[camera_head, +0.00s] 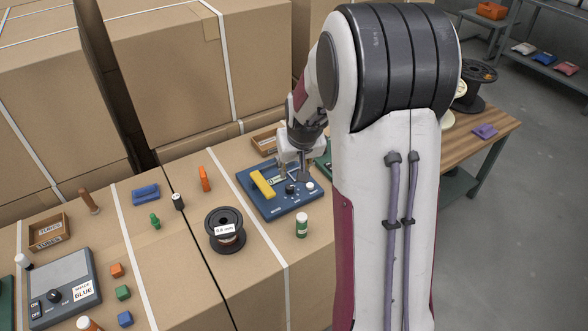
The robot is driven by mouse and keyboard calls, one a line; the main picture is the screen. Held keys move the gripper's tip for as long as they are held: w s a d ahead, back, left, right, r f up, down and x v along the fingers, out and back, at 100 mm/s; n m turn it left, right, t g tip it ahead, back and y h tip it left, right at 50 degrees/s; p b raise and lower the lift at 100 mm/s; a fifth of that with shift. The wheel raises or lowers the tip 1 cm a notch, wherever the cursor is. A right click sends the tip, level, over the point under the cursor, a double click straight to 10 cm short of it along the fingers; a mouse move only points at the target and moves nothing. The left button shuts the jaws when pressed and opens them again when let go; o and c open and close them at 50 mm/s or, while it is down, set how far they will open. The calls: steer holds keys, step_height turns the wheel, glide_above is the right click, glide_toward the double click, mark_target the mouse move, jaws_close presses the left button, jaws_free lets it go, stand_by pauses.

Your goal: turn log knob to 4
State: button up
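A blue box (257,196) with a dark knob (291,189), a yellow bar, a small display and a white round part (310,187) sits on the cardboard surface in the middle. Its lettering is too small to read, so I cannot tell whether this knob is the log knob. My gripper (291,176) hangs over the back part of this box, just above and behind the dark knob. Its fingers are small and partly hidden, and I cannot tell whether they are open or touch anything. A grey device (62,272) at the lower left has another black knob (54,296).
A black spool (225,229) and a green-white bottle (302,225) stand in front of the blue box. Tall cartons (190,60) stand behind. My arm hides the right side.

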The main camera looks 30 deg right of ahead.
steer(key=shift+c, duration=1.3)
steer(key=n+g, duration=0.1)
steer(key=n, duration=0.1)
glide_above(288, 186)
steer(key=s, duration=0.1)
steer(key=f, duration=0.4)
steer(key=shift+a, duration=0.2)
steer(key=n, duration=0.1)
steer(key=w+n+g, duration=0.1)
steer(key=shift+w+d+f+n+y, duration=0.1)
steer(key=shift+d+f+n+y, duration=0.1)
steer(key=shift+f+n+y, duration=0.1)
steer(key=shift+w+d+f+n+g, duration=0.1)
steer(key=shift+w+n+g, duration=0.2)
steer(key=shift+n, duration=0.9)
steer(key=n, duration=0.1)
steer(key=r+n, duration=0.1)
steer(key=n, duration=0.1)
steer(key=n+g, duration=0.1)
steer(key=shift+s+d+r, duration=0.1)
steer(key=shift+d+r, duration=0.05)
steer(key=shift+r, duration=0.1)
steer(key=shift+s+n+g+y, duration=0.3)
steer(key=shift+s+n, duration=0.25)
steer(key=shift+n, duration=0.45)
